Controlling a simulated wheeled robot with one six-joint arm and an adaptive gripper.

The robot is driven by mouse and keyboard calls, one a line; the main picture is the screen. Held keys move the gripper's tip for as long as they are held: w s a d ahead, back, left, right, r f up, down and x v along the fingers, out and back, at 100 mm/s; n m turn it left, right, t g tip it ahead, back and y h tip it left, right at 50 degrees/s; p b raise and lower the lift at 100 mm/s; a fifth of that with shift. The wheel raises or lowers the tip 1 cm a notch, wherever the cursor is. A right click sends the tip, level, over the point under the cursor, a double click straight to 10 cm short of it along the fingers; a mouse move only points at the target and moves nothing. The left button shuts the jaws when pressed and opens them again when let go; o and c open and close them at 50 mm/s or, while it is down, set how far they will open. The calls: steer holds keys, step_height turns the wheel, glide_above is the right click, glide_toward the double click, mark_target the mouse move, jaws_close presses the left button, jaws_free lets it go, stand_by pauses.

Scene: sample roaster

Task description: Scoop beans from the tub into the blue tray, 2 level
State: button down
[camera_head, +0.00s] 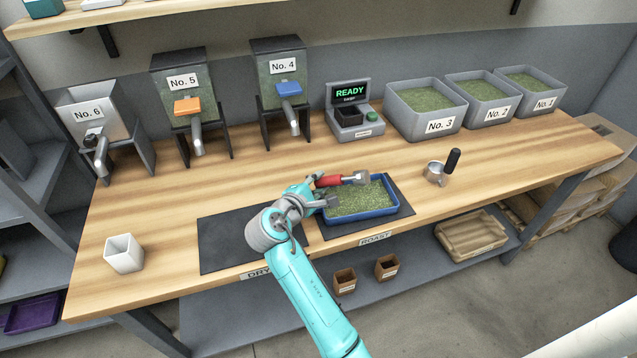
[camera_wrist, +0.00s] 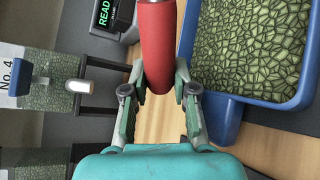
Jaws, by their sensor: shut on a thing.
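My gripper (camera_head: 318,192) is shut on the red handle of a scoop (camera_head: 330,181), which also shows in the wrist view (camera_wrist: 157,40). The scoop's grey metal head (camera_head: 356,177) is over the far side of the blue tray (camera_head: 368,216). Whether the head holds beans cannot be told. The tray holds a layer of green beans, seen also in the wrist view (camera_wrist: 250,45), and sits on the dark mat marked ROAST (camera_head: 400,217). Three grey tubs with green beans stand at the back right: No. 3 (camera_head: 412,122), No. 2 (camera_head: 478,117) and No. 1 (camera_head: 542,103).
A READY display unit (camera_head: 352,122) stands left of tub No. 3. Dispensers No. 4 (camera_head: 284,85), No. 5 (camera_head: 184,107) and No. 6 (camera_head: 92,125) line the back. A metal cup with a black handle (camera_head: 437,173) stands right of the tray. A white container (camera_head: 123,255) stands front left. The DRY mat (camera_head: 222,238) looks bare.

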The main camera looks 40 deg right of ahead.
steer(key=shift+r, duration=0.1)
steer(key=shift+r, duration=1.45)
steer(key=shift+w+a, duration=0.1)
